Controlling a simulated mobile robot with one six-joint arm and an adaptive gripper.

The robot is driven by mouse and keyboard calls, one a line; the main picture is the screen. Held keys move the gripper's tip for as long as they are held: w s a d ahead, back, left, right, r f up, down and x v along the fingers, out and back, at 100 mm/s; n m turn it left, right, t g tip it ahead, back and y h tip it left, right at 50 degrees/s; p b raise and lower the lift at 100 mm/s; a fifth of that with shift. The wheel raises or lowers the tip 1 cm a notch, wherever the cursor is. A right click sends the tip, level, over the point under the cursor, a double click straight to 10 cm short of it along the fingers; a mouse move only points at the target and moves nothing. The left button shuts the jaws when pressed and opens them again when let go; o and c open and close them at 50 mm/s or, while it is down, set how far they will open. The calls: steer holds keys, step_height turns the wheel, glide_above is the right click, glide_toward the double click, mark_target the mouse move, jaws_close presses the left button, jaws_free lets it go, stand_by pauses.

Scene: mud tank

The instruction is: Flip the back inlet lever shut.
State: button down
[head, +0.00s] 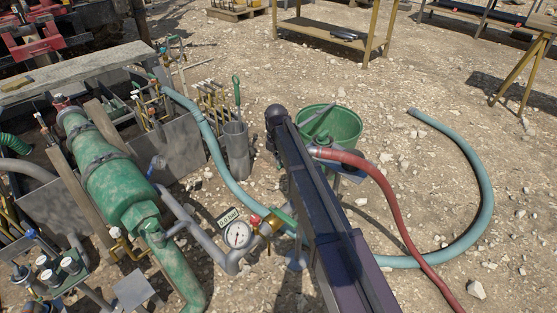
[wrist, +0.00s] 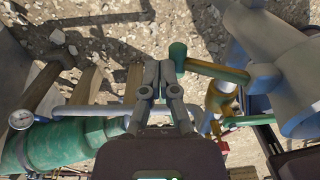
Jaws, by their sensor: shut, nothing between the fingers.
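In the wrist view my gripper (wrist: 160,72) is shut and empty, its two fingers side by side and pointing up the picture. A lever with a green grip (wrist: 205,66) lies just to the right of the fingertips and runs to the right above a brass valve body (wrist: 216,98). I cannot tell whether the fingers touch it. A second green and yellow handle (wrist: 245,120) shows lower right. In the head view a green handle (head: 284,216) sits by a brass valve next to the gauge (head: 238,235). My arm hides the gripper there. I cannot tell which lever is the back inlet one.
A green vessel (head: 115,180) and grey pipes stand at left in the head view. A green bucket (head: 345,128), a red hose (head: 385,195) and a teal hose (head: 480,190) lie around my arm. Stony ground at right is mostly free.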

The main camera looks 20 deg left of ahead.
steer(key=shift+r+p, duration=0.2)
steer(key=shift+p, duration=0.25)
steer(key=shift+r+p, duration=0.6)
steer(key=shift+r, duration=0.2)
steer(key=w+a+r+p, duration=0.3)
steer(key=a+r+p, duration=0.4)
steer(key=r+p, duration=0.4)
steer(key=shift+p, duration=0.3)
stand_by(0.5)
stand_by(0.6)
